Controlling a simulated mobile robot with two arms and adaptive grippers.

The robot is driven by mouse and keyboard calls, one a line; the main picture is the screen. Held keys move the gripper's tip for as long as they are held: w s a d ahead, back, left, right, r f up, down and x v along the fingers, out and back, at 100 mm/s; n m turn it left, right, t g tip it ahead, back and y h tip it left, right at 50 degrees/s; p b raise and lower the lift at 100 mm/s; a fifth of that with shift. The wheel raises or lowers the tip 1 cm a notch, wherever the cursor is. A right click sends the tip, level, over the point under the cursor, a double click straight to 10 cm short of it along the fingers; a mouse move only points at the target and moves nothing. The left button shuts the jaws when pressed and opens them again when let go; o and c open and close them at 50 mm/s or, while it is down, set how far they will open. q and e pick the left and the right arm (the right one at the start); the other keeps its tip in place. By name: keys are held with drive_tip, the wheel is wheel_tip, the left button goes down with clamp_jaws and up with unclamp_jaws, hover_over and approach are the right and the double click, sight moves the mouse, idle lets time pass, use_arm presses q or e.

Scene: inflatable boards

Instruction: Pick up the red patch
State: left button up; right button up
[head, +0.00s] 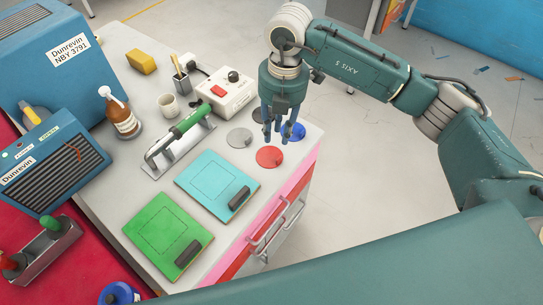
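The red patch (269,157) is a flat round disc lying on the light grey worktop near its right edge. My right gripper (276,138) points down just behind the red patch in the head view, between it and the dark patch. Its fingers are apart with nothing seen between them. The fingertips seem to be above the worktop; the exact height is hard to judge. The red patch is almost fully visible. My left gripper is not in view.
Beside the red patch lie a grey patch (239,138), a blue patch (298,131) and a dark patch (257,115). A cyan board (212,178) and a green board (160,222) lie nearer. A green-handled tool (190,122) and a white control box (228,95) stand left.

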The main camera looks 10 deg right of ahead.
sight(281, 156)
drive_tip(key=shift+h, duration=0.4)
drive_tip(key=f, duration=0.1)
drive_tip(key=d+f+p, duration=0.1)
drive_tip(key=f, duration=0.1)
drive_tip(key=d+f, duration=0.1)
drive_tip(key=shift+w+f, duration=0.15)
drive_tip(key=shift+f, duration=0.1)
drive_tip(key=f+p, duration=0.1)
drive_tip(key=f, duration=0.2)
drive_tip(key=f+p, duration=0.1)
drive_tip(key=shift+a+f+p, duration=0.3)
drive_tip(key=shift+a+f, duration=0.05)
drive_tip(key=shift+f, duration=0.6)
clamp_jaws()
